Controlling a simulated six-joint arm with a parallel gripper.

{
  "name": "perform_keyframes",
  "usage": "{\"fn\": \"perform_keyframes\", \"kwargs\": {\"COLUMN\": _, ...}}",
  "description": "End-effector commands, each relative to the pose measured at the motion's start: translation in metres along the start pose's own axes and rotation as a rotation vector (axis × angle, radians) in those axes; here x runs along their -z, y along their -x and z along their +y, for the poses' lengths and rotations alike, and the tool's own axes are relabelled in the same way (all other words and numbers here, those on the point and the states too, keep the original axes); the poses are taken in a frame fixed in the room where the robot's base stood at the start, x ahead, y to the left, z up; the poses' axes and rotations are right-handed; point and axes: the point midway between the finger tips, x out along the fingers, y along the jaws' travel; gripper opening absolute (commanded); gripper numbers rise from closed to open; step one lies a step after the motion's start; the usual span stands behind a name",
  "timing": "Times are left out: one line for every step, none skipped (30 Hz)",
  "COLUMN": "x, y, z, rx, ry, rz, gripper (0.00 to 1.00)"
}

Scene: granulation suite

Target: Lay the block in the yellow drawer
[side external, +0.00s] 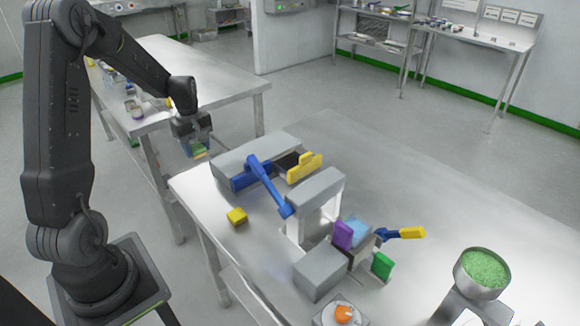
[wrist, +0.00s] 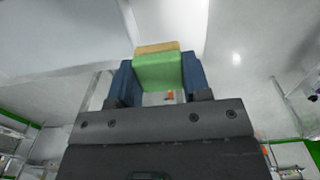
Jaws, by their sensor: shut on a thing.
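My gripper (side external: 194,141) is shut on a block that shows green with a tan face; the block (wrist: 158,70) sits between the two blue fingers in the wrist view. In the side view my gripper is raised, left of the grey drawer cabinet and apart from it. The yellow drawer (side external: 304,168) is on the right part of the cabinet's front, pulled out, with a dark interior behind its yellow front. A blue-fronted drawer (side external: 250,178) is to its left. Drawer contents cannot be made out.
A long blue handle (side external: 268,182) reaches from near the cabinet towards a grey upright (side external: 315,187) close to the yellow drawer. A bowl of green granules (side external: 484,268) stands at right. The table's back right is clear.

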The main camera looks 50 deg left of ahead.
Motion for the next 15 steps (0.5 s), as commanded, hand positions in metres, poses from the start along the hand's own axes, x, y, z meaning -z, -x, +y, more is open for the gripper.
{"fn": "perform_keyframes", "kwargs": {"x": 0.002, "y": 0.000, "z": 0.021, "rx": 0.000, "ry": -0.008, "rz": 0.000, "gripper": 0.21}}
{"fn": "perform_keyframes", "kwargs": {"x": 0.002, "y": 0.000, "z": 0.033, "rx": 0.000, "ry": -0.009, "rz": 0.000, "gripper": 0.21}}
{"fn": "perform_keyframes", "kwargs": {"x": 0.003, "y": 0.001, "z": 0.048, "rx": 0.000, "ry": -0.009, "rz": 0.000, "gripper": 0.21}}
{"fn": "perform_keyframes", "kwargs": {"x": 0.002, "y": 0.001, "z": 0.059, "rx": 0.001, "ry": -0.011, "rz": -0.001, "gripper": 0.21}}
{"fn": "perform_keyframes", "kwargs": {"x": 0.001, "y": 0.002, "z": 0.071, "rx": 0.001, "ry": -0.011, "rz": -0.001, "gripper": 0.21}}
{"fn": "perform_keyframes", "kwargs": {"x": 0.000, "y": 0.002, "z": 0.086, "rx": 0.001, "ry": -0.012, "rz": -0.001, "gripper": 0.21}}
{"fn": "perform_keyframes", "kwargs": {"x": -0.002, "y": 0.002, "z": 0.096, "rx": 0.001, "ry": -0.012, "rz": -0.001, "gripper": 0.21}}
{"fn": "perform_keyframes", "kwargs": {"x": -0.003, "y": 0.002, "z": 0.106, "rx": 0.001, "ry": -0.013, "rz": -0.001, "gripper": 0.21}}
{"fn": "perform_keyframes", "kwargs": {"x": -0.006, "y": 0.002, "z": 0.119, "rx": 0.002, "ry": -0.013, "rz": -0.001, "gripper": 0.21}}
{"fn": "perform_keyframes", "kwargs": {"x": -0.009, "y": 0.003, "z": 0.128, "rx": 0.001, "ry": -0.014, "rz": -0.001, "gripper": 0.21}}
{"fn": "perform_keyframes", "kwargs": {"x": -0.011, "y": 0.003, "z": 0.136, "rx": 0.001, "ry": -0.014, "rz": -0.001, "gripper": 0.21}}
{"fn": "perform_keyframes", "kwargs": {"x": -0.014, "y": 0.002, "z": 0.145, "rx": 0.002, "ry": -0.014, "rz": -0.001, "gripper": 0.21}}
{"fn": "perform_keyframes", "kwargs": {"x": -0.017, "y": 0.003, "z": 0.152, "rx": 0.001, "ry": -0.015, "rz": -0.001, "gripper": 0.21}}
{"fn": "perform_keyframes", "kwargs": {"x": -0.019, "y": 0.002, "z": 0.158, "rx": 0.001, "ry": -0.014, "rz": -0.001, "gripper": 0.21}}
{"fn": "perform_keyframes", "kwargs": {"x": -0.021, "y": 0.003, "z": 0.164, "rx": 0.001, "ry": -0.014, "rz": -0.001, "gripper": 0.21}}
